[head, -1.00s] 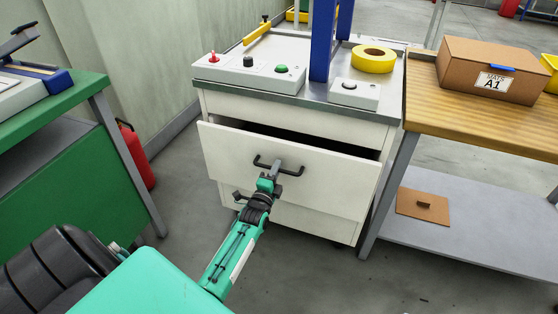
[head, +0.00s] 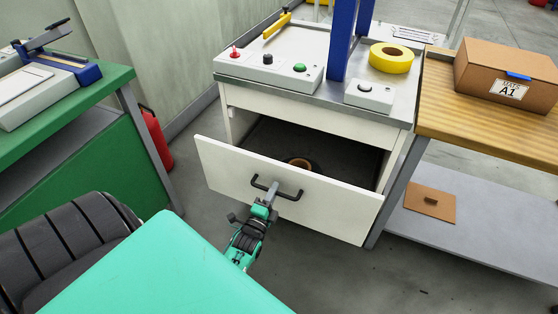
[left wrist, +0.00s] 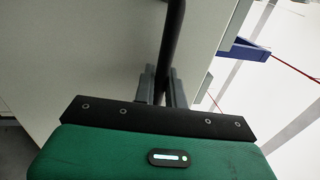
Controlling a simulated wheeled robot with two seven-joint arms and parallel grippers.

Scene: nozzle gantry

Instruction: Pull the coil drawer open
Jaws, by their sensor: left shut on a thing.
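The coil drawer (head: 310,204) is a white drawer in the cabinet under the gantry, and it stands well open. A dark round coil with an orange-brown centre (head: 302,164) shows partly inside it. The black bar handle (head: 289,196) is on the drawer front. My left gripper (head: 268,199) is shut on the handle near its middle. In the left wrist view the two grey fingers (left wrist: 161,88) stand on either side of the black handle bar (left wrist: 172,45). My right gripper is not in view.
The cabinet top (head: 290,86) carries buttons, a blue upright (head: 343,40) and a yellow tape roll (head: 391,58). A wooden table (head: 480,125) with a cardboard box (head: 508,78) stands right.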

